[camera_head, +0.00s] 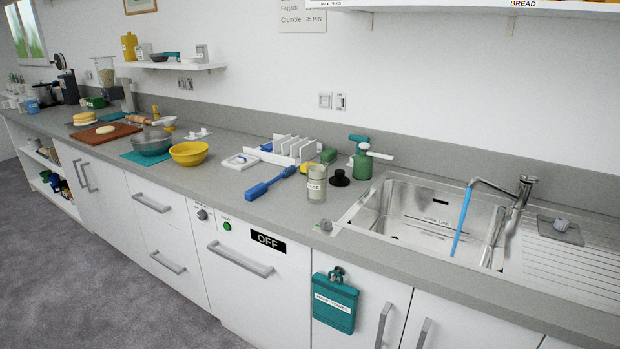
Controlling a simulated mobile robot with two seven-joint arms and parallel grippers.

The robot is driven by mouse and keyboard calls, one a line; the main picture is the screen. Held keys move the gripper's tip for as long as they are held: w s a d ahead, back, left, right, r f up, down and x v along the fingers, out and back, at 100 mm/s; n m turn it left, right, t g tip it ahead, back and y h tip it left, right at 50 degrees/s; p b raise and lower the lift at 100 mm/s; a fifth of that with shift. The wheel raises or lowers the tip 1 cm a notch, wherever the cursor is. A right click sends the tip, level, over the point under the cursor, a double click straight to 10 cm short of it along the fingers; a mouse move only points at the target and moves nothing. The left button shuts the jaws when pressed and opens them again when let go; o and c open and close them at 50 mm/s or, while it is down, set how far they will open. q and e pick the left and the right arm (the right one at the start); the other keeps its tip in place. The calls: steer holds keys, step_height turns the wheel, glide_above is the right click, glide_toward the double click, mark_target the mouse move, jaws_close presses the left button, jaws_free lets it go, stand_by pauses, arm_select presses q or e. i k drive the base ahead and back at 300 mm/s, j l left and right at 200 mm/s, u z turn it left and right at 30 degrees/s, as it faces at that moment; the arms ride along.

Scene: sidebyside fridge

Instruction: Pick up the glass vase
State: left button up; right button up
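No thing in view is clearly recognisable as a glass vase. A small grey, see-through-looking cylinder (317,184) with a white label stands upright on the counter, left of the sink and near the front edge. Its label is too small to read surely, and I cannot tell whether it is the glass vase. Neither my left nor my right gripper is in view, and nothing is seen touching the cylinder.
The steel sink (390,205) lies right. Bowls, including a yellow one (189,153), stand left. The front counter strip is mostly clear.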

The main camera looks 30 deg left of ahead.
mark_target(316, 169)
steer(key=i+j, duration=0.15)
steer(key=j, duration=0.2)
steer(key=i+j, duration=0.2)
steer(key=j, duration=0.15)
steer(key=i+j, duration=0.15)
steer(key=j, duration=0.25)
steer(key=i+j, duration=0.2)
steer(key=j, duration=0.15)
steer(key=i+j, duration=0.15)
steer(key=j, duration=0.2)
